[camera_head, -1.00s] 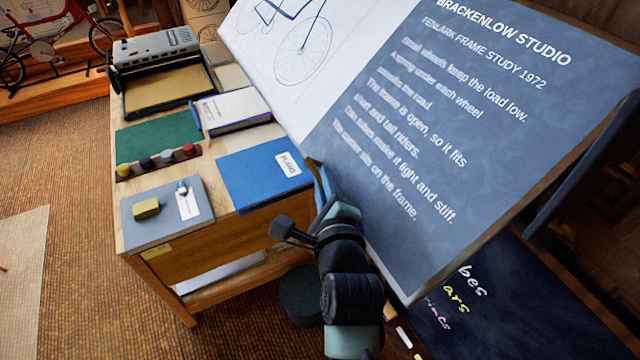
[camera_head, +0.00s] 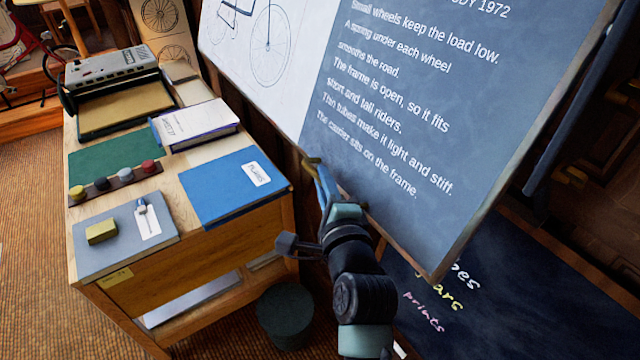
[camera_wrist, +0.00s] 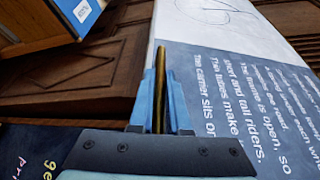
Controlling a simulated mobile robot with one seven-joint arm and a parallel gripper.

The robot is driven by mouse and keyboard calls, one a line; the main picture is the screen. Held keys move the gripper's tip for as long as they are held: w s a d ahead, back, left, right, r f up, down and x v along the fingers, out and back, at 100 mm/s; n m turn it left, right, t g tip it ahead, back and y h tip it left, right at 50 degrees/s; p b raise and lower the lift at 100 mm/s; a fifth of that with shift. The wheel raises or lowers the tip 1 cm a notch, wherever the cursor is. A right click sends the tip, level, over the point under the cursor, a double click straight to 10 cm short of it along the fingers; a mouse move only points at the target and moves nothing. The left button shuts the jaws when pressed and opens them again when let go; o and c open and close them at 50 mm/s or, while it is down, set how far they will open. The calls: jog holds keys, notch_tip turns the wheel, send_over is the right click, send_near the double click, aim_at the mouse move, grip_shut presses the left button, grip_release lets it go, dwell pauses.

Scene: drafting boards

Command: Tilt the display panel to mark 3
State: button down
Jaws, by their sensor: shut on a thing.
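The display panel (camera_head: 430,110) leans at a slant, with a bicycle drawing on its pale left part and white writing on its slate right part. It also shows in the wrist view (camera_wrist: 235,100). My gripper (camera_head: 321,178) is at the panel's lower edge. In the wrist view its blue fingers (camera_wrist: 161,85) are shut on a thin brass-coloured handle (camera_wrist: 161,62), seen edge-on beside the panel. The handle's tip (camera_head: 311,160) shows past the fingers in the head view. Where the handle joins the panel is hidden. No numbered mark can be made out in either view.
A dark round stool or bin (camera_head: 286,315) is below. A dark board with chalk lettering (camera_head: 490,310) lies low at right.

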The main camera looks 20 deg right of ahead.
jog(key=shift+d+f, duration=0.1)
jog(key=shift+f, duration=0.1)
jog(key=c, duration=0.9)
grip_release()
jog(key=shift+r, duration=0.1)
jog(key=b+v, duration=0.2)
jog(key=v, duration=1.1)
jog(key=w+a+r+n+t, duration=0.2)
jog(key=r+n, duration=0.2)
jog(key=r, duration=0.2)
jog(key=w+a+r+n+t, duration=0.1)
jog(key=w+a+r+n, duration=0.15)
jog(key=r, duration=0.45)
jog(key=s+a+r+n+t+y, duration=0.1)
jog(key=a+r+n, duration=0.3)
jog(key=r, duration=0.4)
jog(key=s+a+r+n+t+y, duration=0.1)
jog(key=s+a+r+n+t, duration=0.2)
jog(key=r+n, duration=0.4)
jog(key=s+a+r+n+t+y, duration=0.1)
jog(key=s+a+r+n+t, duration=0.3)
jog(key=r, duration=0.7)
jog(key=shift+a+r+n, duration=0.2)
jog(key=shift+a+n, duration=0.15)
jog(key=shift+n, duration=0.5)
